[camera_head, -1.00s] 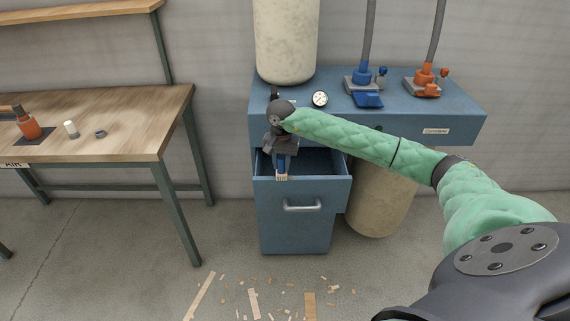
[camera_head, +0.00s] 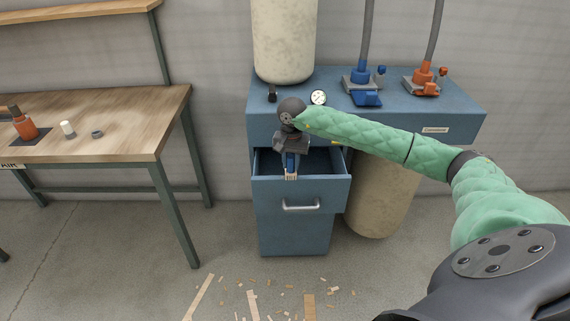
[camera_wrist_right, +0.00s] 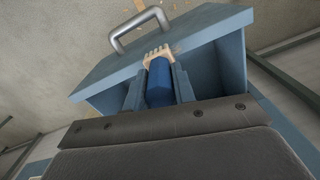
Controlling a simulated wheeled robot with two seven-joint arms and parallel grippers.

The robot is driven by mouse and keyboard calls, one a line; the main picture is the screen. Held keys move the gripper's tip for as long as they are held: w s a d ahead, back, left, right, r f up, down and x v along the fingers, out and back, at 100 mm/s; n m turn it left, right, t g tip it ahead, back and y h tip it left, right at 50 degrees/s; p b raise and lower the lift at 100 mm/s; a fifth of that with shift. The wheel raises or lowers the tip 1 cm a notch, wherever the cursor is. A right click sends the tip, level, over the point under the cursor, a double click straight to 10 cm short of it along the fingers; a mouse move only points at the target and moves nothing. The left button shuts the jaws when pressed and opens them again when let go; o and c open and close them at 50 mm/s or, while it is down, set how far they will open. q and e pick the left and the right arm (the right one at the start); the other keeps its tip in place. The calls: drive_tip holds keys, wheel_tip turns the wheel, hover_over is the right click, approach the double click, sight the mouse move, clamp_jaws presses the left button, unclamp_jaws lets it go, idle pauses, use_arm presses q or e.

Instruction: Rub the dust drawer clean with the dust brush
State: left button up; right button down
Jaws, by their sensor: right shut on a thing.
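The dust drawer (camera_head: 328,184) is pulled open from the blue cabinet, with its silver handle on the front. My right gripper (camera_head: 291,160) is over the open drawer, shut on the dust brush (camera_head: 291,172). The brush has a blue handle and pale bristles, which show near the drawer's front wall. In the right wrist view, the blue handle (camera_wrist_right: 159,84) sits between my right gripper's two fingers (camera_wrist_right: 158,90), and the bristles point toward the front wall (camera_wrist_right: 105,65). I cannot tell whether the bristles touch the drawer. My left gripper is not in view.
The blue cabinet (camera_head: 460,115) carries a gauge (camera_head: 318,97), a blue gate fitting (camera_head: 364,85) and an orange one (camera_head: 426,80). A wooden bench (camera_head: 120,120) stands at the left. Wood scraps (camera_head: 253,303) lie on the floor in front.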

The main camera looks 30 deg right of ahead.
drive_tip(key=shift+s+d, duration=0.4)
drive_tip(key=shift+d, duration=0.15)
drive_tip(key=shift+w+a+f+b, duration=0.1)
drive_tip(key=shift+a+b, duration=0.05)
drive_tip(key=shift+b, duration=0.15)
drive_tip(key=shift+w+a+b, duration=0.35)
drive_tip(key=shift+w+a, duration=0.3)
drive_tip(key=shift+a, duration=0.35)
drive_tip(key=shift+w+a+b, duration=0.3)
drive_tip(key=shift+w+a, duration=0.3)
drive_tip(key=shift+a, duration=0.4)
drive_tip(key=shift+s+d+b, duration=0.55)
drive_tip(key=shift+s+d, duration=0.15)
drive_tip(key=shift+d, duration=0.35)
